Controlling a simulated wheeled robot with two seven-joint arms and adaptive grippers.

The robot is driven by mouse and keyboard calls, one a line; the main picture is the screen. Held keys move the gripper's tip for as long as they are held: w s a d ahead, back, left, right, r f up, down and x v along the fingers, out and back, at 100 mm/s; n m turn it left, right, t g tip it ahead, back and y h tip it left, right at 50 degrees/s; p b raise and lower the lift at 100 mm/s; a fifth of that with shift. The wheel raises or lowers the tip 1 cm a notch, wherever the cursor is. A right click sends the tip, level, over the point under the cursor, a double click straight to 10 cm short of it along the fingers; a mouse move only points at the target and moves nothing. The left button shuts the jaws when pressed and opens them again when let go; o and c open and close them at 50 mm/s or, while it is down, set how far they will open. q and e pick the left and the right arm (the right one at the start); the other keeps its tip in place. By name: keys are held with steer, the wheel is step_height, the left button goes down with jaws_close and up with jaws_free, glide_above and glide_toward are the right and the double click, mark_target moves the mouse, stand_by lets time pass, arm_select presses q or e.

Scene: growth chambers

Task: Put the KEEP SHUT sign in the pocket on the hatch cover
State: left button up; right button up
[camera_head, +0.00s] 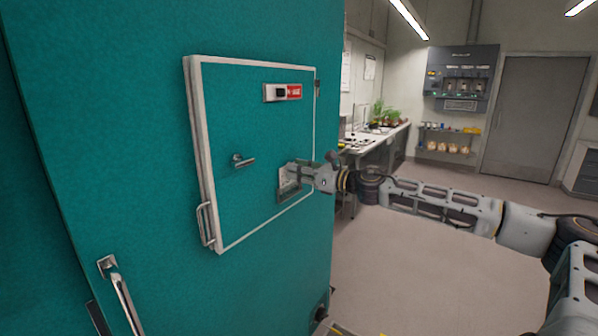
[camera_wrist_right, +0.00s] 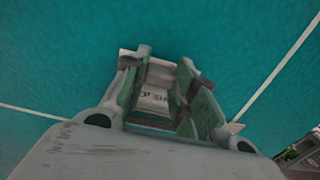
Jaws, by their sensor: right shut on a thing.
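The hatch cover (camera_head: 222,130) is a teal panel with a pale frame on the teal chamber wall, and it is shut. My right gripper (camera_head: 291,178) is at the lower right of the cover. Its fingers, also large in the right wrist view (camera_wrist_right: 163,98), are shut on the sign (camera_wrist_right: 154,97), a pale plate with dark lettering that is too small to read fully. The pocket (camera_head: 284,196) is a grey holder on the cover, partly hidden behind the gripper. I cannot tell how far the sign sits inside it. My left gripper is not in view.
A red-and-white slide plate (camera_head: 293,92) is above on the cover. A small handle (camera_head: 244,161) sticks out mid-cover, and a wire handle (camera_head: 205,224) is at lower left. A long door handle (camera_head: 125,300) is below. A bench with plants (camera_head: 382,127) stands behind; the floor at right is clear.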

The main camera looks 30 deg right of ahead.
steer(key=shift+f+b, duration=0.85)
stand_by(0.7)
stand_by(0.4)
steer(key=o, duration=1.1)
